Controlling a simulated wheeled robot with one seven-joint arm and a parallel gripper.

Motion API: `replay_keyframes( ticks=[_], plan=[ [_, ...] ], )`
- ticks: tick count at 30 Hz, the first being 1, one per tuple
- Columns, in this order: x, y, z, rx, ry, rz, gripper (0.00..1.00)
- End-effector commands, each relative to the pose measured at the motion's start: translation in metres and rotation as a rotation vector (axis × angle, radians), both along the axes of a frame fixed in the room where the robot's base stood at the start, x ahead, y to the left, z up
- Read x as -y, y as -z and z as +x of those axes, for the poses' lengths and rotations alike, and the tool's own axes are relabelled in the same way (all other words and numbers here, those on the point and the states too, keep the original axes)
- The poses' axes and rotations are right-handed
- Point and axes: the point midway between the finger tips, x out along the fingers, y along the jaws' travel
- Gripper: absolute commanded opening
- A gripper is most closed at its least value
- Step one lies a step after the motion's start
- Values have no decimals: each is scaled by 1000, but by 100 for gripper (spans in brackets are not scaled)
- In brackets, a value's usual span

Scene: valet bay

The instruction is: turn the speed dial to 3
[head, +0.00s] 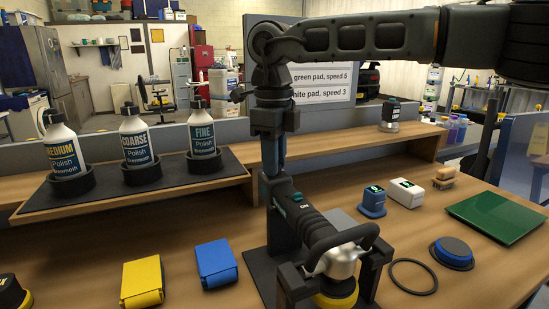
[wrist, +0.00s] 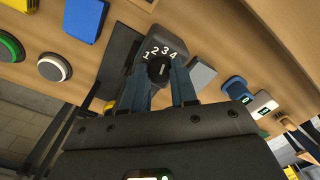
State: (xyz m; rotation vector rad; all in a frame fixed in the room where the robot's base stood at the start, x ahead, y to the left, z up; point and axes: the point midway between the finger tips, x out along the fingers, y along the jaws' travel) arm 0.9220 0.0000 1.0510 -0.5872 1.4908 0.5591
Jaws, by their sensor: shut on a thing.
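The polisher (head: 318,232) rests in a dark stand on the bench, with a yellow pad under its silver head and a green switch marked ON. Its speed dial (wrist: 158,68) is a dark knob on the grey rear end face (wrist: 165,42), with white numbers 1 to 4 visible around it. Any further numbers are hidden. My gripper (wrist: 160,80) is shut on the dial, a finger on each side. In the head view my gripper (head: 273,168) comes down onto the polisher's rear end, and the dial is hidden there. I cannot tell exactly which number the dial points at.
Three polish bottles (head: 134,140) stand on a raised shelf at left. Yellow (head: 142,281) and blue (head: 216,262) folded cloths lie in front. At right are a blue pad (head: 455,252), a black ring (head: 413,277) and a green board (head: 497,217). A sign (head: 322,85) is partly covered by my arm.

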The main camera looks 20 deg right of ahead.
Motion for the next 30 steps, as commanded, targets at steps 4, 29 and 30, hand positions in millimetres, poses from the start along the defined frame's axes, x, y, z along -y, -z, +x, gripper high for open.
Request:
replay_keyframes(
  ticks=[4,29,30],
  plan=[
    [0,0,0,1,-1,-1,0],
    [0,-40,1,3,0,-1,54],
    [-1,-47,1,4,-1,0,54]
  ],
)
